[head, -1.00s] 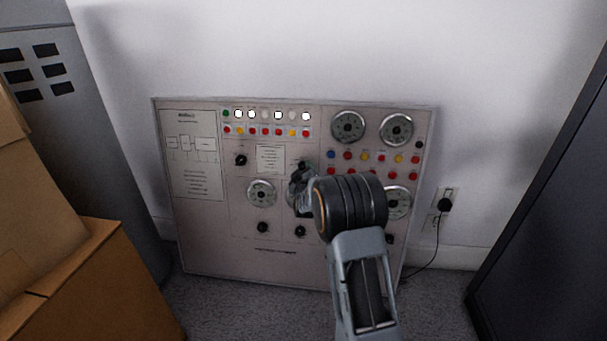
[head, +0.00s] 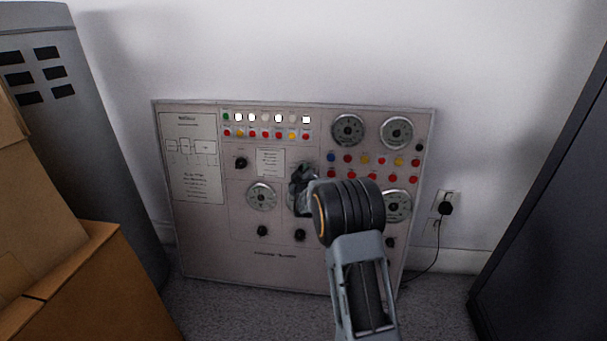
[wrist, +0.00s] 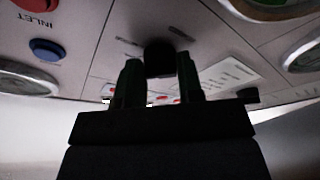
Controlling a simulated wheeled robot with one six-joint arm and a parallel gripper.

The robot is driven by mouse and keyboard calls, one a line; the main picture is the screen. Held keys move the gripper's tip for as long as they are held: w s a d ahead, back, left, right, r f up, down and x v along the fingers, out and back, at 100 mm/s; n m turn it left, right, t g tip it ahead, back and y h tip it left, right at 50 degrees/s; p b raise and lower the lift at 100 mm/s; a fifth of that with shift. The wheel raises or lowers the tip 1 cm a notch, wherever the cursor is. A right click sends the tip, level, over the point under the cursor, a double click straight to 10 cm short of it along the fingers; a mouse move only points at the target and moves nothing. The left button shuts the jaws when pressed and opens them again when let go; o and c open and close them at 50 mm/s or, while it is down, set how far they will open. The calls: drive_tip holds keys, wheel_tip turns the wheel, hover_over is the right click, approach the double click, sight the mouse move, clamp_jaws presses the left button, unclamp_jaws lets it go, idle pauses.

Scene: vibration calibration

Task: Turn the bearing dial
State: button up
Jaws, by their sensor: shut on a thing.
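The control panel (head: 270,268) stands against the white wall. A black dial knob (wrist: 159,57) on it sits between the two fingertips of my gripper (wrist: 160,72) in the wrist view, and my gripper is shut on it. In the head view my gripper (head: 303,180) is at the panel's upper middle and hides most of that knob. Its label cannot be read, so I cannot confirm that it is the bearing dial. Another black knob (head: 241,163) is to its left, and two more (head: 262,231) (head: 300,235) are below.
Round gauges (head: 348,130) and rows of coloured buttons (head: 265,133) surround the knobs. Cardboard boxes (head: 80,285) and a grey cabinet (head: 115,150) stand at left. A dark cabinet (head: 550,220) stands at right. A plugged cord (head: 446,208) runs down beside the panel.

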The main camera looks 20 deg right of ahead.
drive_tip(key=shift+d, duration=0.15)
drive_tip(key=shift+c, duration=0.6)
drive_tip(key=shift+m, duration=0.3)
drive_tip(key=m+h, duration=0.1)
drive_tip(key=m, duration=0.2)
drive_tip(key=m+h, duration=0.1)
drive_tip(key=m, duration=0.2)
drive_tip(key=m+h, duration=0.1)
drive_tip(key=m, duration=0.3)
drive_tip(key=shift+w+a+g+h, duration=0.1)
drive_tip(key=shift+a+g+h, duration=0.2)
drive_tip(key=shift+m, duration=0.4)
drive_tip(key=o, duration=0.9)
drive_tip(key=shift+o, duration=0.2)
